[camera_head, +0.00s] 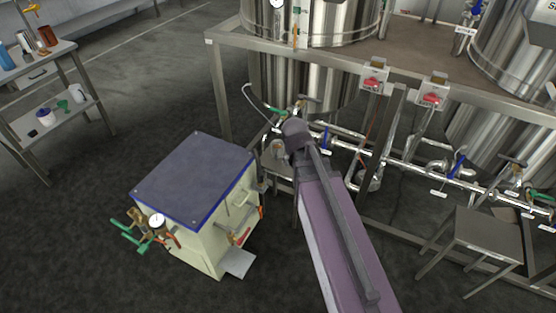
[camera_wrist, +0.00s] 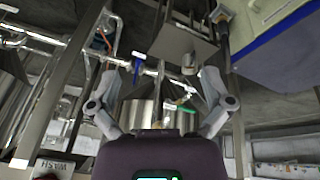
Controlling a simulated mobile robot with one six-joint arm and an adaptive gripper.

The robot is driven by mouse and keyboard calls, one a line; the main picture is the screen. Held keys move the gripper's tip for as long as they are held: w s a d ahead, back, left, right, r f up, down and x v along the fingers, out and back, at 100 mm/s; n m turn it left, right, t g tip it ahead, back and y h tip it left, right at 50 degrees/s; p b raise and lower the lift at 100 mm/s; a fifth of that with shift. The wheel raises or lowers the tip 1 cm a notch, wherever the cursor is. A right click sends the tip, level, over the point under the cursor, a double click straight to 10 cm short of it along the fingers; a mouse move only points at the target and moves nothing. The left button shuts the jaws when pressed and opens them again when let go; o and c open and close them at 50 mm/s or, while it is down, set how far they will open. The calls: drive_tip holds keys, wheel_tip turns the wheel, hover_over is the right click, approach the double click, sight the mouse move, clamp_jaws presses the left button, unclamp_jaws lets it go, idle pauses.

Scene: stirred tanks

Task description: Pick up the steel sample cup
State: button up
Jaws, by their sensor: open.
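I cannot surely tell the steel sample cup. A small grey, rounded thing (camera_head: 278,147) shows just left of my arm's end in the head view, near a low metal stand, and may be it. My gripper (camera_wrist: 160,78) is open in the wrist view, its two grey fingers spread wide with nothing held between them. Its fingers are hidden by the arm in the head view. Beyond them, the wrist view shows a flat metal plate (camera_wrist: 182,44), pipes and a shiny steel vessel, apart from the fingers.
A cream cabinet with a blue-grey top (camera_head: 194,178) stands left of my arm. Steel tanks (camera_head: 300,80) stand on a frame behind pipes and valves. A steel stool (camera_head: 486,236) is at the right. A shelf table (camera_head: 40,58) holds vessels at far left. Open floor lies between.

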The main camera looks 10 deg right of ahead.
drive_tip(key=w+f+m+t+h+b, duration=0.2)
drive_tip(key=w+f+t+b, duration=0.3)
drive_tip(key=w+f+b, duration=1)
drive_tip(key=t+b, duration=0.5)
drive_tip(key=b, duration=1.2)
approach(276, 153)
drive_tip(key=w+r, duration=0.1)
drive_tip(key=r, duration=0.1)
drive_tip(key=shift+w+d+f+n, duration=0.1)
drive_tip(key=shift+d+f+n, duration=0.05)
drive_tip(key=shift+d+n, duration=0.2)
drive_tip(key=shift+b+x, duration=1.45)
drive_tip(key=shift+x, duration=2.85)
drive_tip(key=shift+b+x, duration=1.05)
drive_tip(key=shift+x, duration=1.6)
drive_tip(key=shift+a, duration=0.2)
